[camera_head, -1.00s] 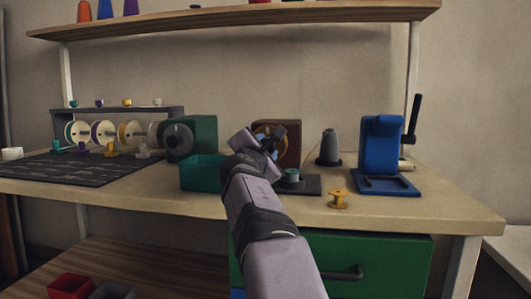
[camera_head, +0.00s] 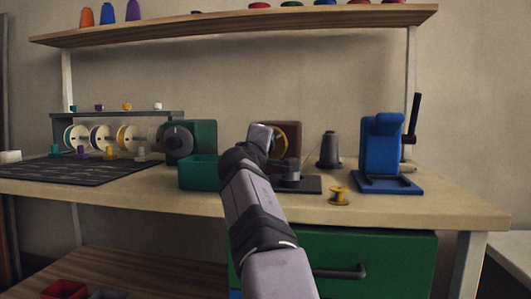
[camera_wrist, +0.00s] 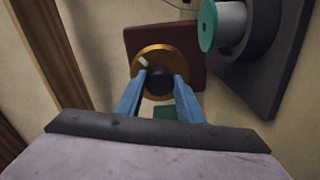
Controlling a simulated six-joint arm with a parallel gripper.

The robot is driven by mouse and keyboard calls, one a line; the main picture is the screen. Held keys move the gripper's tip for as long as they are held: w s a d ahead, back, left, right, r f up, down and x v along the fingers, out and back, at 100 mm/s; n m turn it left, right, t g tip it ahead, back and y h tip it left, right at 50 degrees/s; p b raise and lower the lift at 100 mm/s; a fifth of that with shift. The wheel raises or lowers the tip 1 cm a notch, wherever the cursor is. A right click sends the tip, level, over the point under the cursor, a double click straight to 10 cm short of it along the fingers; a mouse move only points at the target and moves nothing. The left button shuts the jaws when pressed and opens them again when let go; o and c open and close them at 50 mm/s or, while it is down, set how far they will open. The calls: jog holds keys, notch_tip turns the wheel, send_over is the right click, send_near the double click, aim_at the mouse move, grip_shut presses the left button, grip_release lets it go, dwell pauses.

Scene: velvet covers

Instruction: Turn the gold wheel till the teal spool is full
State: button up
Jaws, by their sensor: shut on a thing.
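The gold wheel (camera_wrist: 176,54) has a dark hub and a pale mark on its rim, and is mounted on a brown block. It also shows in the head view (camera_head: 282,138), partly behind my wrist. My gripper (camera_wrist: 158,84) is shut on the wheel, its two blue fingers on either side of the dark hub. The teal spool (camera_wrist: 208,26) is at the upper right of the wrist view, on a dark base. Pale grey thread shows between its flanges; how full it is I cannot tell. In the head view my gripper mostly hides the spool.
A dark grey thread cone (camera_head: 329,150) stands behind the spool's base (camera_head: 308,184). A small gold spool (camera_head: 339,195) and a blue press (camera_head: 382,155) are to the right. A teal bin (camera_head: 199,173) and a green machine (camera_head: 203,138) are to the left.

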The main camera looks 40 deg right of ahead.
jog(key=shift+f+m+b, duration=0.1)
jog(key=shift+m+b, duration=0.25)
jog(key=shift+m, duration=0.95)
jog(key=o, duration=1.1)
jog(key=shift+c, duration=0.2)
jog(key=shift+a, duration=0.1)
jog(key=shift+b+v, duration=0.6)
jog(key=shift+v, duration=3)
